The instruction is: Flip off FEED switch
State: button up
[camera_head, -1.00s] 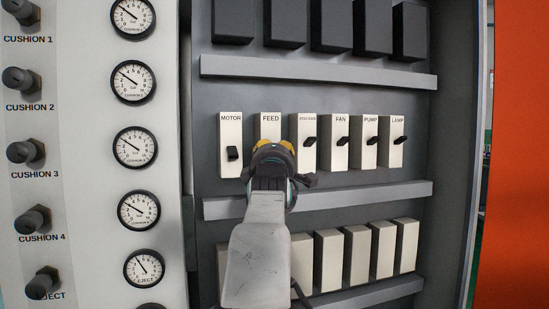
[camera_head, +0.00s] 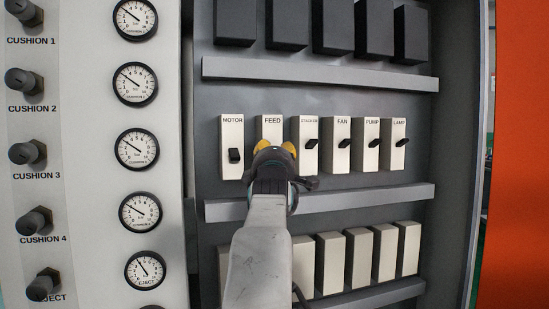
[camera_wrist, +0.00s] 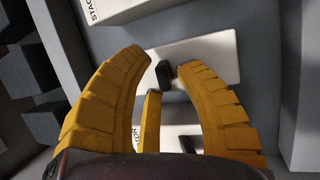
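The FEED switch (camera_head: 271,131) is a white block in the middle row of the panel, between MOTOR and STACKER. In the head view my gripper (camera_head: 276,149) covers its lower part and hides its lever. In the wrist view the white FEED block (camera_wrist: 205,55) lies beyond my fingertips, and its black lever (camera_wrist: 163,74) shows in the gap between them. My gripper (camera_wrist: 163,62) is open, its two curved yellow fingers apart on either side of the lever. Whether a finger touches the lever I cannot tell. A shorter yellow piece of my gripper shows between the fingers.
The MOTOR switch (camera_head: 232,135) is close on the left and the STACKER switch (camera_head: 305,134) close on the right. FAN (camera_head: 337,160), PUMP (camera_head: 367,158) and LAMP (camera_head: 393,157) follow. Grey rails run above (camera_head: 320,75) and below (camera_head: 385,197) the row.

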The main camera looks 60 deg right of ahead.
jog(key=v, duration=1.2)
jog(key=shift+w, duration=0.1)
